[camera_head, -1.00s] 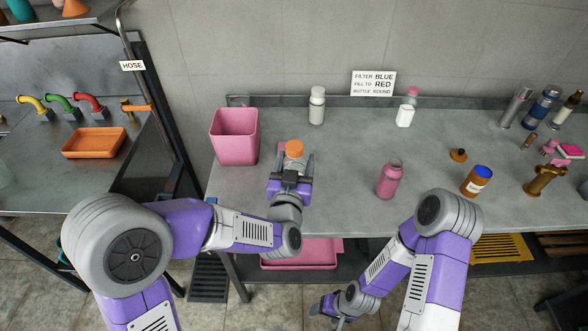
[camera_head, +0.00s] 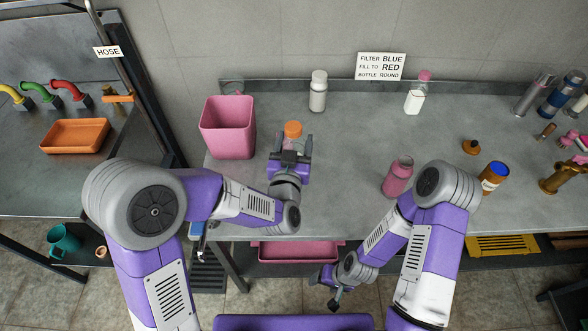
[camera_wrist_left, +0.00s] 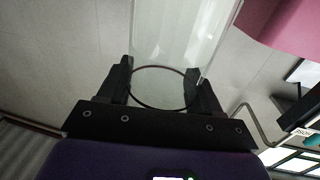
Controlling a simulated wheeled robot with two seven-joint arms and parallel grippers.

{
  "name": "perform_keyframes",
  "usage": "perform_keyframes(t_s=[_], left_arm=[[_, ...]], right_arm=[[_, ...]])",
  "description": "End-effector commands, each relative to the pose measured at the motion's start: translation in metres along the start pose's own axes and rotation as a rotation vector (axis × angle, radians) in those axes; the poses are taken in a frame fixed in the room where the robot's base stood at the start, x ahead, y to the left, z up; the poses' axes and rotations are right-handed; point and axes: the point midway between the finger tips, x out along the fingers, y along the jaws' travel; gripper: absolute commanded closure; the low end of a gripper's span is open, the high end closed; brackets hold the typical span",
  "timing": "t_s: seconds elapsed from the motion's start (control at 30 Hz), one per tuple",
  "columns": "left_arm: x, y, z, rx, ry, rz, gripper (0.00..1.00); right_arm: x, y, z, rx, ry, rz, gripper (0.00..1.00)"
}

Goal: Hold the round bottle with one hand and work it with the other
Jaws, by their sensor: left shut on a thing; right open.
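A clear bottle with an orange cap (camera_head: 293,129) stands at the left part of the counter, right of the pink bin. My left gripper (camera_head: 291,152) is shut on this bottle and hides most of its body in the head view. In the left wrist view the clear round-walled bottle (camera_wrist_left: 175,45) lies between the two dark fingers. I cannot tell whether its base touches the counter. My right gripper (camera_head: 328,290) is open and empty, low in front of the counter's front edge, away from the bottle. A sign (camera_head: 381,66) on the wall reads "FILTER BLUE, FILL TO RED, BOTTLE ROUND".
A pink bin (camera_head: 228,128) stands left of the held bottle. An orange tray (camera_head: 75,136) and coloured taps are at left. The counter's middle is clear.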

Motion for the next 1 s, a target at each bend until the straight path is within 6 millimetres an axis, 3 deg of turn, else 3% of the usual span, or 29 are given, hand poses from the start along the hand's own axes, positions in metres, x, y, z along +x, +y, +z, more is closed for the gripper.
perform_keyframes(t_s=[0.03,0.13,0.53,0.8,1.0], left_arm=[[0.000,0.000,0.012,0.000,-0.001,0.000,1.00],[0.000,0.000,0.020,0.000,0.001,-0.001,1.00],[0.000,0.000,0.025,0.000,0.002,-0.001,1.00],[0.000,0.000,0.059,-0.001,0.001,0.000,1.00],[0.000,0.000,0.058,-0.001,0.004,0.000,1.00]], right_arm=[[0.005,0.002,0.000,0.000,0.000,0.000,0.32],[0.007,0.003,-0.001,0.000,0.000,0.000,0.32],[0.008,0.003,-0.001,0.000,0.000,0.000,0.32],[0.020,0.007,-0.001,0.000,0.000,0.000,0.32],[0.019,0.007,-0.001,0.000,0.000,0.000,0.32]])
